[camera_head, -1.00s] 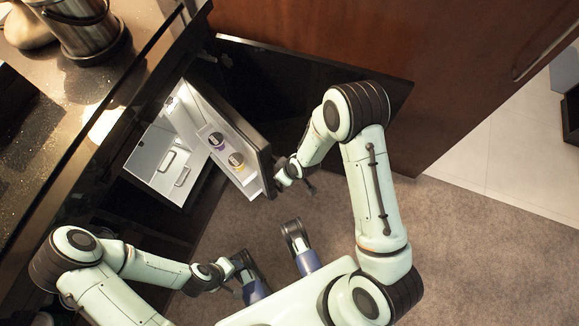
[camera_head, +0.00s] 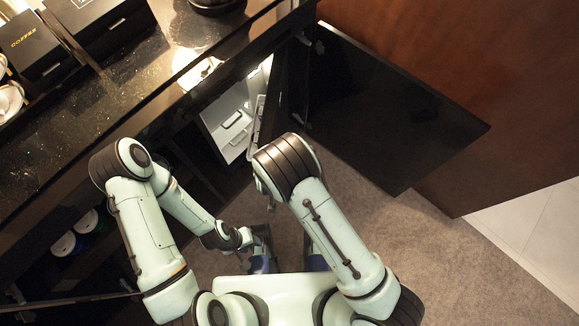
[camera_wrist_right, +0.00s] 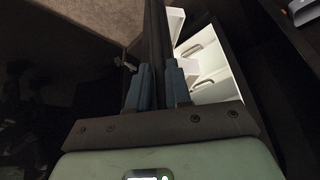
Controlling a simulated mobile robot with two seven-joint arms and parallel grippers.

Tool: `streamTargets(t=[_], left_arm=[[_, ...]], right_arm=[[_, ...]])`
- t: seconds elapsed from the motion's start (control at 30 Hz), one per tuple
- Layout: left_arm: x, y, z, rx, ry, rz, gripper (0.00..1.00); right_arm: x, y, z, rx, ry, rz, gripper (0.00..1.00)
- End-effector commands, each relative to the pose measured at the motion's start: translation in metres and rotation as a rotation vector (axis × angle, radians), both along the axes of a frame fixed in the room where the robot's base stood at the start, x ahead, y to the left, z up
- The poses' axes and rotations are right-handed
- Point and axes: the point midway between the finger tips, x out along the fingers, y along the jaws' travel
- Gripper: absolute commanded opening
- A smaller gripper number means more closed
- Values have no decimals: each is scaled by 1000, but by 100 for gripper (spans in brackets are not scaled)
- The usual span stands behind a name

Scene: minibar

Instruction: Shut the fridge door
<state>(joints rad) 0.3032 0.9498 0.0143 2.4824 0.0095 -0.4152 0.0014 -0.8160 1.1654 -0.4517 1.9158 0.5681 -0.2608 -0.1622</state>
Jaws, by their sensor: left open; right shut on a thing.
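The small fridge stands open in the dark cabinet, its white lit interior (camera_head: 228,122) showing in the head view. Its door (camera_head: 258,112) is partly open and shows only as a narrow strip, mostly hidden by my right arm. In the right wrist view, my right gripper (camera_wrist_right: 157,72) is shut on the dark edge of the fridge door (camera_wrist_right: 155,35), one blue finger on each side. My left gripper (camera_head: 258,240) is open and empty, low in front of the cabinet.
A black cabinet door (camera_head: 395,110) stands wide open to the right of the fridge. The dark counter (camera_head: 120,105) above carries boxes (camera_head: 40,50) and cups (camera_head: 10,98). Carpet (camera_head: 375,230) is free at the right.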

Motion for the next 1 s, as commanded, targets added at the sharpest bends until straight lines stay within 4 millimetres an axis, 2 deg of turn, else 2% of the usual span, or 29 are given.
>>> streamTargets(t=[0.03,0.2,0.5,0.7,1.0], left_arm=[[-1,0,3,0,2,-1,43],[-2,0,6,-1,9,-2,43],[-2,0,3,-1,7,-1,43],[0,0,-1,0,1,1,43],[2,0,-5,0,-6,2,43]], right_arm=[[2,15,2,-1,-5,9,0],[9,53,1,-1,-7,13,0],[28,111,0,-1,-6,11,0],[40,139,-1,0,-3,9,0],[51,160,-1,1,0,5,0]])
